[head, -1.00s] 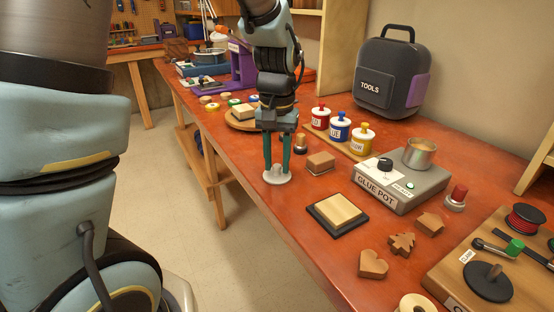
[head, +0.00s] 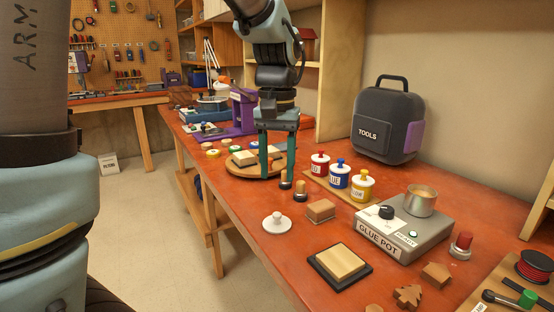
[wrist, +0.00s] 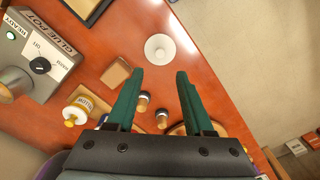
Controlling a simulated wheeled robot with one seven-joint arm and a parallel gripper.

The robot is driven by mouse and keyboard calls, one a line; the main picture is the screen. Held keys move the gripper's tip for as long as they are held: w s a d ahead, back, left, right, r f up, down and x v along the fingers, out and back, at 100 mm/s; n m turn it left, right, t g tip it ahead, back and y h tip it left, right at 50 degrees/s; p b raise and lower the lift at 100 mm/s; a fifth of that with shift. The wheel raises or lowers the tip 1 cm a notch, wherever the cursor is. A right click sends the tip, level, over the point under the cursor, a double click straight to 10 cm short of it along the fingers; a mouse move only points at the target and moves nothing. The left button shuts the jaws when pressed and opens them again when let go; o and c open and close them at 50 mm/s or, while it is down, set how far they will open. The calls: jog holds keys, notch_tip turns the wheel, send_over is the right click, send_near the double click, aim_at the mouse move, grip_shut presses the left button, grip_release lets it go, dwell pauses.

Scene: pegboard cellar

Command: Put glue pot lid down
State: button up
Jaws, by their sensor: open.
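The glue pot lid (head: 277,223) is a pale grey-white disc with a small knob. It lies knob-up on the red-brown bench near its front edge, and it also shows in the wrist view (wrist: 160,48). My gripper (head: 276,175) is open and empty above the bench, behind and apart from the lid; its green fingers also show in the wrist view (wrist: 160,82). The glue pot (head: 419,200) is a metal cup on a grey heater box (head: 402,236) labelled GLUE POT, to the right. Its top is uncovered.
A wooden block (head: 320,210) lies right of the lid. Two small wood-and-black stamps (head: 299,190) stand near my fingertips. Red, blue and yellow pots (head: 362,187) stand behind. A black-edged pad (head: 340,266) lies in front; bare bench surrounds the lid.

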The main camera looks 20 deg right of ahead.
jog(key=a+f+n, duration=0.2)
jog(key=a+f, duration=0.3)
jog(key=a, duration=0.7)
jog(key=w+a+f+n+t, duration=0.1)
jog(key=a+f+n, duration=0.2)
jog(key=a, duration=1)
notch_tip(320, 180, down, 3)
jog(key=shift+a+r+n+t, duration=0.1)
jog(key=shift+a+n+t, duration=0.1)
jog(key=shift+n+t, duration=0.1)
jog(key=shift+w, duration=0.15)
